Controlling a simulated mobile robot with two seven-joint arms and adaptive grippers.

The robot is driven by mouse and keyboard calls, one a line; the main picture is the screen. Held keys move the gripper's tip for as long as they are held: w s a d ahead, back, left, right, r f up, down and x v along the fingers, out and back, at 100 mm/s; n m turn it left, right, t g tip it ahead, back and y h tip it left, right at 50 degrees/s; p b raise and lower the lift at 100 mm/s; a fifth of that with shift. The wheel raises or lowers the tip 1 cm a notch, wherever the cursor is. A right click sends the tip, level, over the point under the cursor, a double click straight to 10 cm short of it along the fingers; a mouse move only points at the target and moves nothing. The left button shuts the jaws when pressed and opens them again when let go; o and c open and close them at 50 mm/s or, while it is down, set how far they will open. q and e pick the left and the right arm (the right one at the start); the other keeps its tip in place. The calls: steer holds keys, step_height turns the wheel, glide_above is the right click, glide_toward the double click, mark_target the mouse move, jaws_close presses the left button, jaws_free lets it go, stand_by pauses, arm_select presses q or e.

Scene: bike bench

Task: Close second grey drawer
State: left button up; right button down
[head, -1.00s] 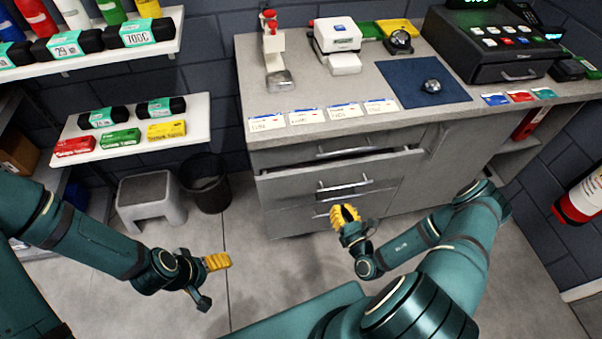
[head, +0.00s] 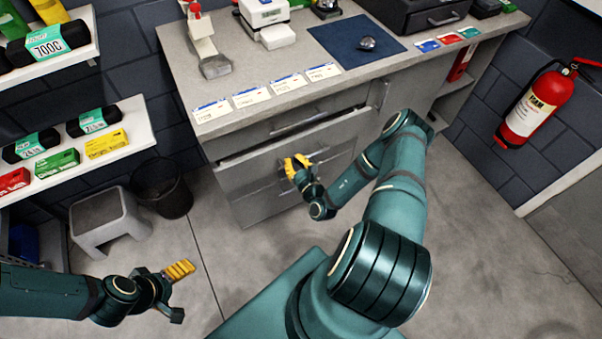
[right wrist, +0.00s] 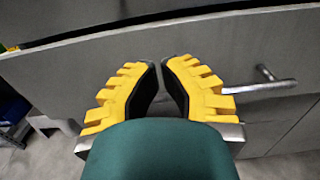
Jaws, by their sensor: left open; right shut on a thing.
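The second grey drawer (head: 240,174) is in the bench's drawer unit, below the top drawer (head: 282,122). It stands out a little, with a dark gap along its upper edge. Its front also fills much of the right wrist view (right wrist: 60,75). My right gripper (head: 294,165) is at the drawer front, its yellow fingers (right wrist: 160,85) shut on the handle (right wrist: 270,87). The handle shows to the right of the fingers in the right wrist view; the gripped part is hidden. My left gripper (head: 182,270) is open and empty above the floor at lower left, away from the drawer.
The grey worktop (head: 270,70) holds price cards, a blue mat (head: 340,45) and a cash register (head: 415,12). A step stool (head: 108,215) and black bin (head: 162,188) stand left of the drawers. A fire extinguisher (head: 535,105) hangs at right. Floor before the drawers is clear.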

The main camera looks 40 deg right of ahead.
mark_target(287, 148)
arm_select(q)
steer(key=shift+s+f, duration=0.15)
steer(key=shift+f, duration=0.15)
arm_select(e)
steer(key=shift+x, duration=1.9)
steer(key=shift+w, duration=0.1)
steer(key=b+x, duration=0.1)
steer(key=x, duration=0.3)
steer(key=shift+w, duration=0.2)
arm_select(q)
steer(key=shift+s+f, duration=0.2)
steer(key=shift+f, duration=0.2)
arm_select(e)
steer(key=shift+r, duration=0.1)
arm_select(q)
steer(key=shift+a, duration=0.1)
arm_select(e)
steer(key=shift+s+d, duration=0.1)
